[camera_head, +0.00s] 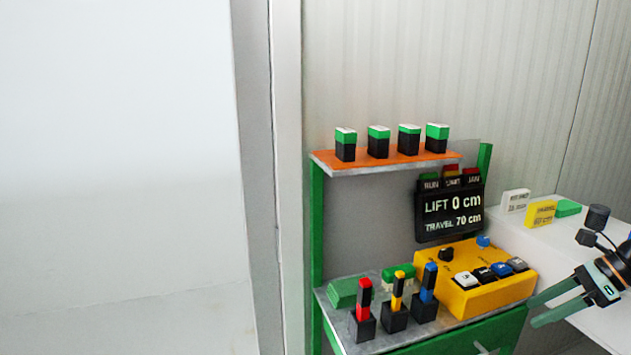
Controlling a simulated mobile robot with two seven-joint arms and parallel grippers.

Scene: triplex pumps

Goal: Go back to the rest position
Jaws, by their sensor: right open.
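My right gripper (537,309) comes in at the right edge of the head view. Its two green fingers point left and stand apart, with nothing between them. The fingertips are close to the right side of the yellow control box (460,296) in the picture; I cannot tell whether they touch it. My left gripper is not in view.
A green-framed stand has an orange shelf (327,160) with several black-and-green blocks. Its lower shelf holds red, yellow and blue upright pieces in black bases (394,317). A display (450,210) reads lift 0 cm, travel 70 cm. A white table (485,230) stands right.

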